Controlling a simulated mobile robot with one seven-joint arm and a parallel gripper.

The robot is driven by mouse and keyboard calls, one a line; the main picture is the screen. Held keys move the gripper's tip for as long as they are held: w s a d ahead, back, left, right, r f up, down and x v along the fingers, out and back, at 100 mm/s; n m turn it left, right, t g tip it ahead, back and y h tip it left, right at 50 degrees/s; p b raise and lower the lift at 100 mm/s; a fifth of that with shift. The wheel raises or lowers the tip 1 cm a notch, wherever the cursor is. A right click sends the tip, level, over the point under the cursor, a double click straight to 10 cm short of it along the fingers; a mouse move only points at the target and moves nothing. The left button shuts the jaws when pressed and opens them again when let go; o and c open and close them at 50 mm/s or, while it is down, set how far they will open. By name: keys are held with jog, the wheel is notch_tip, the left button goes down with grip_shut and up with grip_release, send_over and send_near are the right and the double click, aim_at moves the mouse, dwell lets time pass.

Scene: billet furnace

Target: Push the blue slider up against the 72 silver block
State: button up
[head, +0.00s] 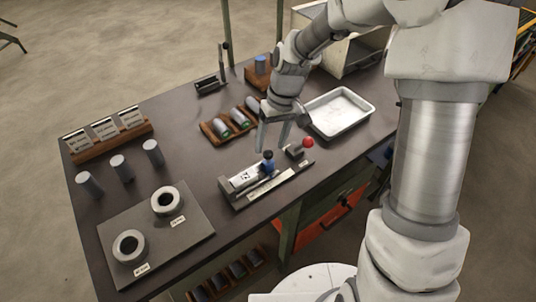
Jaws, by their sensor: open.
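The blue slider (267,164), with a dark knob on top, stands on a low measuring rail (262,192) near the table's front edge. The silver block marked 72 (244,177) lies on the rail to the left of the slider. The slider is close to the block's right end; I cannot tell whether they touch. My gripper (268,150) points down with its fingers apart, over the slider's knob. It looks empty, and I cannot tell whether a finger touches the knob.
A red button (308,142) sits right of the rail, and a white tray (341,110) stands behind it. A wooden rack (214,133) with several cylinders lies behind the rail. A grey mat (190,243) with two rings is at left. Three grey cylinders (120,166) stand farther left.

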aim_at(268, 150)
jog(key=shift+s+a+f, duration=0.1)
jog(key=shift+a+f, duration=0.1)
jog(key=shift+f, duration=1)
jog(key=shift+s+a+f, duration=0.1)
jog(key=shift+a+f, duration=0.1)
jog(key=shift+f, duration=0.95)
grip_shut()
jog(key=shift+w+a+r, duration=0.1)
jog(key=shift+a+r, duration=0.05)
